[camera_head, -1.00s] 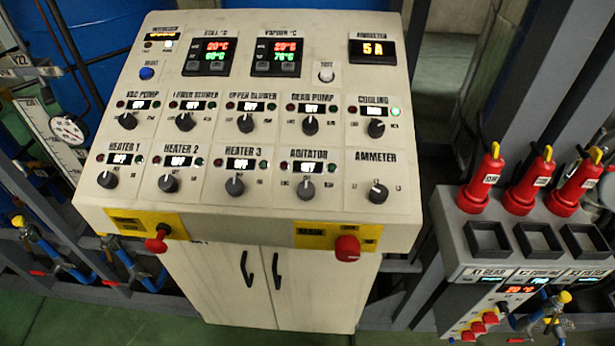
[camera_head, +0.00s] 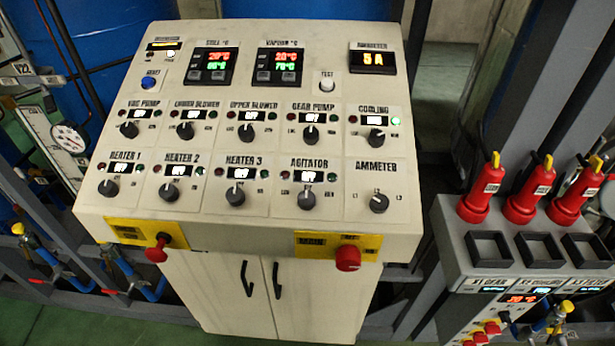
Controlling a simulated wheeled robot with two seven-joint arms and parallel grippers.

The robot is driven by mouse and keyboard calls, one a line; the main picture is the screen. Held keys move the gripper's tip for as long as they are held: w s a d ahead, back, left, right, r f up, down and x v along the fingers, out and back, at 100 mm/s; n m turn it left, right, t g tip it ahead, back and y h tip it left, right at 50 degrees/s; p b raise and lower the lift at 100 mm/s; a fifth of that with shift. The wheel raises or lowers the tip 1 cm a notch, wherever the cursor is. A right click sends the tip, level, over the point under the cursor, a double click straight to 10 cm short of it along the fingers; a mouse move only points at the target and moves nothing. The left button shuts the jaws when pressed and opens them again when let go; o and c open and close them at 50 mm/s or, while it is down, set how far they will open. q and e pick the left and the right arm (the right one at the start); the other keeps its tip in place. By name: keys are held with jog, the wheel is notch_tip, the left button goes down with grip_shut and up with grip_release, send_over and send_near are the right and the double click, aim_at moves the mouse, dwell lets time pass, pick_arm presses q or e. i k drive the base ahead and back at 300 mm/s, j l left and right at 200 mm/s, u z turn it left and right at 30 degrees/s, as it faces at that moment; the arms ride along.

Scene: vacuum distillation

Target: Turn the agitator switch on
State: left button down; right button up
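The agitator switch (camera_head: 306,200) is a dark rotary knob in the lower row of the beige control panel (camera_head: 222,215), between the Heater 3 knob (camera_head: 235,195) and the Ammeter knob (camera_head: 379,204). The small display (camera_head: 308,176) above it appears to read OFF, with a red and a green lamp beside it. The Cooling knob (camera_head: 376,135) sits above and to the right, and its green lamp (camera_head: 395,121) is lit. Neither of my grippers shows in the head view.
A red main knob (camera_head: 348,258) and a red knob (camera_head: 157,248) stick out from the panel's front edge. A grey unit with several red plugs (camera_head: 477,190) stands at the right. Pipes and blue-handled valves (camera_head: 45,262) are at the left. The space before the panel is clear.

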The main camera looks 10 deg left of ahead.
aim_at(306, 199)
jog(key=k+l, duration=0.1)
jog(key=l, duration=0.4)
jog(key=l+u, duration=0.15)
jog(key=l, duration=0.3)
jog(key=k+l, duration=0.2)
jog(key=l, duration=0.3)
jog(key=i+u, duration=0.05)
